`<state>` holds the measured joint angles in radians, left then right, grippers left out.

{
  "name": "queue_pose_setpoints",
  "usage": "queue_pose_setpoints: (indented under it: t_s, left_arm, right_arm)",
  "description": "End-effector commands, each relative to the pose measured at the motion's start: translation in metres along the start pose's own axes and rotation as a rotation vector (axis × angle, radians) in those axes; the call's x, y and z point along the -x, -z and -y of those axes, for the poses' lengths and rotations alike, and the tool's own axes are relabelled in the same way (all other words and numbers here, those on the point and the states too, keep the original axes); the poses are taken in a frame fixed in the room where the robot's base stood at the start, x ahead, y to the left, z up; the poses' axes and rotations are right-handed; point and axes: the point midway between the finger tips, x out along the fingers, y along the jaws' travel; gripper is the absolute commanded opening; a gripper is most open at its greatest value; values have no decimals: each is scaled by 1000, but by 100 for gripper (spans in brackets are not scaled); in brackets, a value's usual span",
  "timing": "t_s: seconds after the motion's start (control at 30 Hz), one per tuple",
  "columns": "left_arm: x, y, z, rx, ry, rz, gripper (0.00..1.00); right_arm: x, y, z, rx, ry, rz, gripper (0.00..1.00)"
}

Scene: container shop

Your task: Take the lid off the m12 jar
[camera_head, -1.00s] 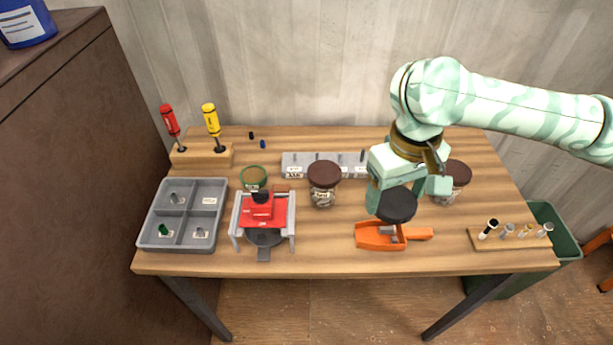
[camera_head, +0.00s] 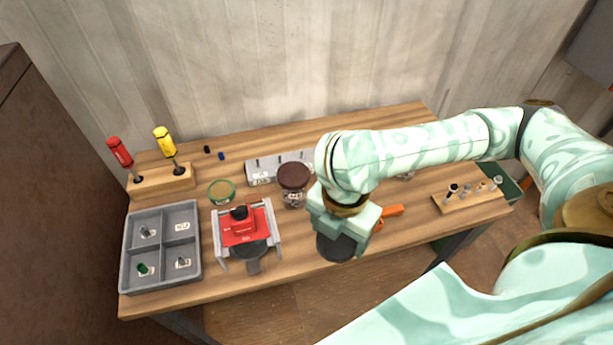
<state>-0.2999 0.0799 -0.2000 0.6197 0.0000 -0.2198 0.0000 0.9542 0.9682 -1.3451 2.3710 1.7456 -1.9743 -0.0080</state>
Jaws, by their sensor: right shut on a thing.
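My right gripper (camera_head: 345,225) is shut on a dark round lid (camera_head: 335,248). It holds the lid near the table's front edge, right of the red vise. No jar body shows under the lid. A clear jar with a brown lid (camera_head: 293,172) stands upright left of the gripper; its label is too small to read. A second jar (camera_head: 405,176) is almost wholly hidden behind my right arm. I cannot tell which jar is the m12 one. My left gripper is not in view.
An orange scoop-like tool (camera_head: 391,212) lies partly hidden behind the gripper. A red and grey vise (camera_head: 243,230), a green-rimmed dish (camera_head: 221,188), a grey divided tray (camera_head: 127,262) and a screwdriver block (camera_head: 150,187) fill the left. A wooden rack (camera_head: 478,200) stands at right.

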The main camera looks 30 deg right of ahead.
Motion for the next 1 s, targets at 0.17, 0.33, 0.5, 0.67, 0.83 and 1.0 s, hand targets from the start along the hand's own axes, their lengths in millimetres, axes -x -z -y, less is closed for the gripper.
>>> queue_pose_setpoints:
  t_s: [0.17,0.33,0.5,0.67,0.83,1.0]
  left_arm:
    - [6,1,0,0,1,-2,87]
    - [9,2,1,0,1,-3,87]
    - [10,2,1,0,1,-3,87]
    - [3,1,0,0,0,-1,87]
    - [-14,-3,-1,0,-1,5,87]
    - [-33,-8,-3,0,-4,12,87]
  right_arm:
    - [-1,7,11,576,-5,-4,46]
    - [-2,11,16,1010,-10,-3,46]
    - [-2,13,18,1249,-13,-1,46]
    - [-12,7,4,1312,-13,-1,46]
    - [-35,-12,-40,1310,-13,-3,46]
    - [-66,-29,-78,1311,-12,-7,46]
